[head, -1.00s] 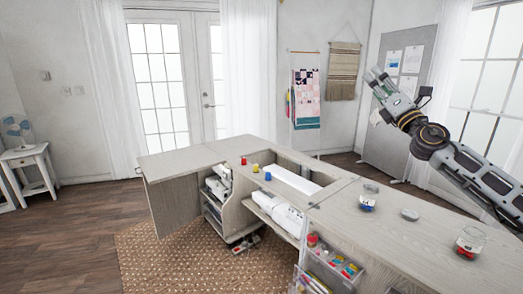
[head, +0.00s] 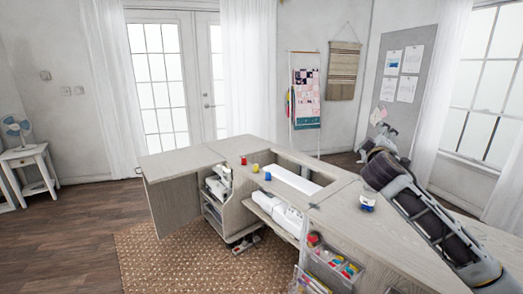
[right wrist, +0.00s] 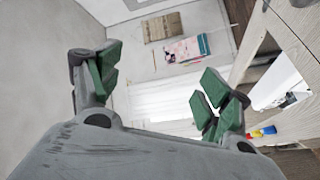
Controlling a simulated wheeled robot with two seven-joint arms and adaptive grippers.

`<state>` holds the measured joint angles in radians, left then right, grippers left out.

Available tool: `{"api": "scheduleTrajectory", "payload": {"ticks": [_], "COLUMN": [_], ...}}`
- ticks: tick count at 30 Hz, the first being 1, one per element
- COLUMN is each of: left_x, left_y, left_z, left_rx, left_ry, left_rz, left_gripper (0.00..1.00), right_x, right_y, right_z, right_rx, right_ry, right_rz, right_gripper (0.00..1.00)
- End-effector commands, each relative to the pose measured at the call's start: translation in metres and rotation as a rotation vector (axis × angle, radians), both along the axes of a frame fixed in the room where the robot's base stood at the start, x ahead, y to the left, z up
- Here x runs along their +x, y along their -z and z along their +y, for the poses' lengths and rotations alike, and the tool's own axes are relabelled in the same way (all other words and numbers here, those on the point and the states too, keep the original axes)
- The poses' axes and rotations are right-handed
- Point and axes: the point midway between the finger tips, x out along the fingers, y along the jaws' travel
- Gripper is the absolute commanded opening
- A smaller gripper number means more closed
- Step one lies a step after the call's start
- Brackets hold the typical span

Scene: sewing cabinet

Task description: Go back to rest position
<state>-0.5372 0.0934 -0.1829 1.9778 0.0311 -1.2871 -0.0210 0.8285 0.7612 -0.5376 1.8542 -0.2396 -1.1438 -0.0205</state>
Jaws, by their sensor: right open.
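My right gripper (head: 388,132) is in the head view, past the far right side of the sewing cabinet, partly hidden by my own forearm. In the right wrist view the right gripper (right wrist: 155,82) shows two green-padded fingers spread wide apart, with nothing between them. My left gripper is in no view. The cabinet (head: 190,158) has a light wood top. My right arm crosses over the right part of that top.
A jar with blue contents (head: 367,204) stands close left of my right arm. Red (head: 243,160), yellow (head: 255,168) and blue (head: 267,177) spools stand by the open well. A grey pinboard (head: 402,75) stands behind the gripper.

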Motion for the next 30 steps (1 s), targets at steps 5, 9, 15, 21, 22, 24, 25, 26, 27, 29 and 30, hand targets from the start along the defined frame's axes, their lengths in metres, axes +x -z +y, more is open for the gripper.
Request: {"api": "scheduleTrajectory", "payload": {"ticks": [5,9,15,21,22,24,25,26,27,29,30], "left_x": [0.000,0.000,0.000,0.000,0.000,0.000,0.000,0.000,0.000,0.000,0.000], "left_y": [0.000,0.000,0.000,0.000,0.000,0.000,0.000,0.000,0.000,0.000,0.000], "left_z": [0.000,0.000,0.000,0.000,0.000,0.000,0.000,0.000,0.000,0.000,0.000], "left_rx": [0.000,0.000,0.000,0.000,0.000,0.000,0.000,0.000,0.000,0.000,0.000], "left_ry": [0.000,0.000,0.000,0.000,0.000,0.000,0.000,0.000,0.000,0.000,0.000], "left_rz": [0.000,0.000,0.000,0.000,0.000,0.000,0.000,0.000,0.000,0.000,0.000], "left_gripper": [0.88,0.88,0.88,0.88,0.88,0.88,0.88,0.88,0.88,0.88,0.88], "right_x": [-0.004,-0.012,-0.026,-0.044,-0.047,-0.054,-0.058,-0.061,-0.066,-0.074,-0.079], "right_y": [0.071,0.121,0.186,0.245,0.253,0.273,0.281,0.290,0.300,0.317,0.328], "right_z": [0.021,0.037,0.062,0.086,0.089,0.096,0.099,0.102,0.105,0.109,0.113], "right_rx": [0.145,0.239,0.358,0.464,0.479,0.514,0.527,0.542,0.560,0.586,0.603], "right_ry": [-0.020,-0.038,-0.072,-0.106,-0.109,-0.115,-0.117,-0.118,-0.118,-0.118,-0.117], "right_rz": [0.136,0.232,0.347,0.440,0.452,0.484,0.496,0.510,0.525,0.549,0.565], "right_gripper": [0.78,0.78,0.78,0.78,0.78,0.78,0.78,0.78,0.78,0.78,0.78]}}
